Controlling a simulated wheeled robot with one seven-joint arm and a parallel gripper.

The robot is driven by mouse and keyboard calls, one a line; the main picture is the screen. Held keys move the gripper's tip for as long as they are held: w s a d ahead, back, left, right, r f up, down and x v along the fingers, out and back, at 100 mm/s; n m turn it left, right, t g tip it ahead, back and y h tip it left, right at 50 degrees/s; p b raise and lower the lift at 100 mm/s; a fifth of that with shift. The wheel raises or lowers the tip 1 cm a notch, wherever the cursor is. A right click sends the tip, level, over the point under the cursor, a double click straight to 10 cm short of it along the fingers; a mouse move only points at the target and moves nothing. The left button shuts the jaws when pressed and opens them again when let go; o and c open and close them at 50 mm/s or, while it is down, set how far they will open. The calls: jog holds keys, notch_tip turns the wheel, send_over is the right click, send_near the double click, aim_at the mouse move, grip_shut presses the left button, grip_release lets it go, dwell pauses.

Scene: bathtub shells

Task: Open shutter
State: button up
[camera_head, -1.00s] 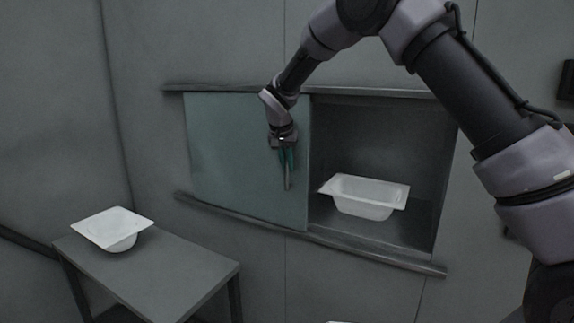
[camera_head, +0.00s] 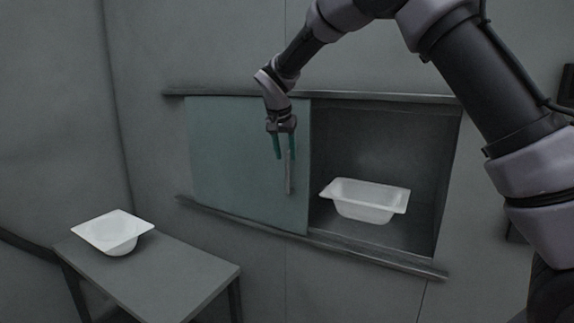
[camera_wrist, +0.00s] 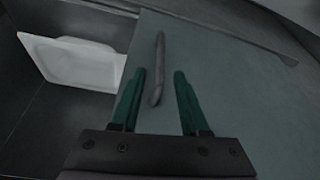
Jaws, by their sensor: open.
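The shutter (camera_head: 230,165) is a flat grey-green panel on two horizontal rails. It stands at the left, and the right part of the wall opening is uncovered. Its upright bar handle (camera_head: 290,173) is near its right edge. My gripper (camera_head: 282,158) is open in front of the panel, close to the upper part of the handle. In the wrist view the handle (camera_wrist: 158,70) shows between the two green fingers (camera_wrist: 157,78), nearer the left one. The fingers do not grip it.
A white tub shell (camera_head: 365,200) sits in the open right part of the recess. Another white shell (camera_head: 112,232) is on a grey table (camera_head: 165,275) at the lower left. The lower rail (camera_head: 375,262) sticks out below the opening.

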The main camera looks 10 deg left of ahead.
jog(key=shift+v, duration=2.4)
jog(key=s+d+r+y, duration=0.15)
jog(key=d+r, duration=0.25)
jog(key=d, duration=0.4)
jog(key=s+d+r+m, duration=0.1)
jog(key=s+d+r, duration=0.2)
jog(key=d, duration=0.5)
jog(key=s+d+r+y, duration=0.15)
jog(key=d+r, duration=0.25)
jog(key=d, duration=0.5)
jog(key=s+d+t, duration=0.1)
jog(key=s+d, duration=0.6)
jog(key=s, duration=0.3)
jog(key=s+d+f+m+t, duration=0.1)
jog(key=s+d, duration=0.6)
jog(key=s, duration=0.3)
jog(key=shift+s+f+t, duration=0.3)
jog(key=shift+s, duration=0.1)
